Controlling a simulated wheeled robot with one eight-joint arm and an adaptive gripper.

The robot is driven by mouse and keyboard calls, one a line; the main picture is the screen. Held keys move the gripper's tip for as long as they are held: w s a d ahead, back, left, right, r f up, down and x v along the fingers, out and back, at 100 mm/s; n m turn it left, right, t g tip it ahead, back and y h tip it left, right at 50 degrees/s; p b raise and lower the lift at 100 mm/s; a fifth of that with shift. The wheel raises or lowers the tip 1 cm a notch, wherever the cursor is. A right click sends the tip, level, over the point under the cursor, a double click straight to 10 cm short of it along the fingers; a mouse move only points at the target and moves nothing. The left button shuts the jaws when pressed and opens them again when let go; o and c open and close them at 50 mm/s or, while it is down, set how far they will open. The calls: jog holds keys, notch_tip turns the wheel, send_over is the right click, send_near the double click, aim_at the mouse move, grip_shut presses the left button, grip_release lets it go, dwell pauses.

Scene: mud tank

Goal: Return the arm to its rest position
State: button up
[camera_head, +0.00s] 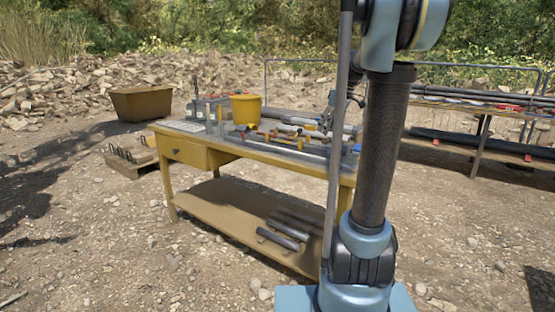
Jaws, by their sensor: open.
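My arm rises in front of me on the right side of the head view, with blue joints and a dark tube-like link, and its upper part runs out of the top of the frame. My gripper (330,108) shows as a dark shape behind the pole and the arm link, in front of or above the right end of the workbench. It is open, and I see nothing held in it. The arm link and pole hide part of it. I cannot tell its exact height above the bench top.
A yellow workbench (190,152) holds a yellow bucket (245,108) and several tools; pipes (278,238) lie on its lower shelf. A rack with pipes (480,144) stands right. The left foreground is clear gravel.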

jog(key=s+f+m+h, duration=0.1)
jog(key=s+f+m, duration=0.2)
jog(key=s+f, duration=0.4)
jog(key=s+a+f+m+h, duration=0.1)
jog(key=s+f+m, duration=0.2)
jog(key=s+f, duration=0.5)
jog(key=s+f+m+h, duration=0.1)
jog(key=s+f+m, duration=0.2)
jog(key=s+f, duration=0.5)
jog(key=s, duration=1.1)
jog(key=shift+s+a, duration=0.3)
jog(key=shift+a, duration=0.05)
